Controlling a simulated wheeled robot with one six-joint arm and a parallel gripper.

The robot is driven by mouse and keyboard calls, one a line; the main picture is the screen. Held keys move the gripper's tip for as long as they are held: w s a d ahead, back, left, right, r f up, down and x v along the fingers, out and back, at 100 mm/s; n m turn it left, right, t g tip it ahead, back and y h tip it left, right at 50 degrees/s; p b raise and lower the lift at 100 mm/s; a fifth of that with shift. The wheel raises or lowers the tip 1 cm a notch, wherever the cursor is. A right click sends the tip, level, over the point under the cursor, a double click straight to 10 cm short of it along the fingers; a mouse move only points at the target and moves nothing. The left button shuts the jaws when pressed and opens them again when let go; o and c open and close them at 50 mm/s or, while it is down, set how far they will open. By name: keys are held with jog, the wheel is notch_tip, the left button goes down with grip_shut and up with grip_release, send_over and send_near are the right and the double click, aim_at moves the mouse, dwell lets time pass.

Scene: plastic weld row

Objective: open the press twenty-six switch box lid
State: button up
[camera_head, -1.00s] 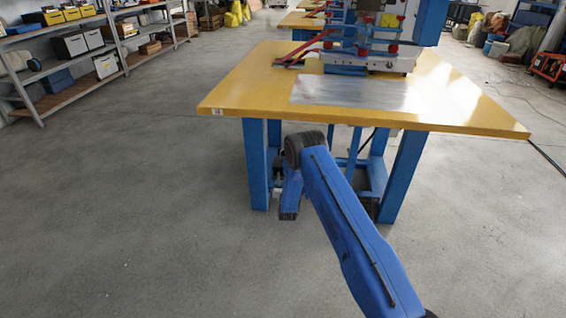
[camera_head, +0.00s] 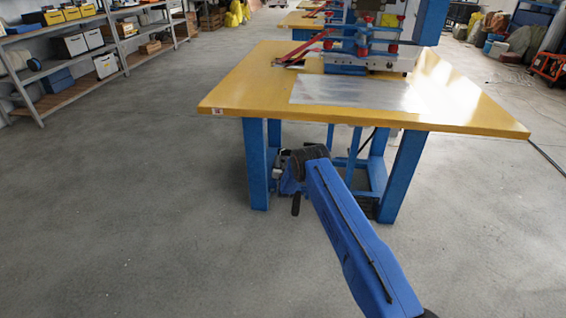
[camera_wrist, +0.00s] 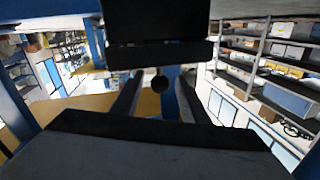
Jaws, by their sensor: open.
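A press (camera_head: 372,62) with blue and white parts stands on a yellow-topped table (camera_head: 255,85) with blue legs. A small label on the table's front left corner is too small to read. I cannot pick out the switch box or its lid for certain in either view. My gripper (camera_wrist: 160,80) is open, with two dark fingers apart in the wrist view. A dark round shape shows between them; I cannot tell what it is or whether anything touches it. In the head view my arm's end is low by the table's front left leg, and the fingers are not clear.
The table's front edge overhangs above my arm's end, and its blue legs (camera_head: 257,165) and lower frame stand close by. A bare metal sheet (camera_head: 350,93) covers part of the tabletop. Shelves (camera_head: 75,60) stand at the far left. The floor left of the table is clear.

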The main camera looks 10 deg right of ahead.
jog(key=shift+w, duration=0.15)
grip_shut()
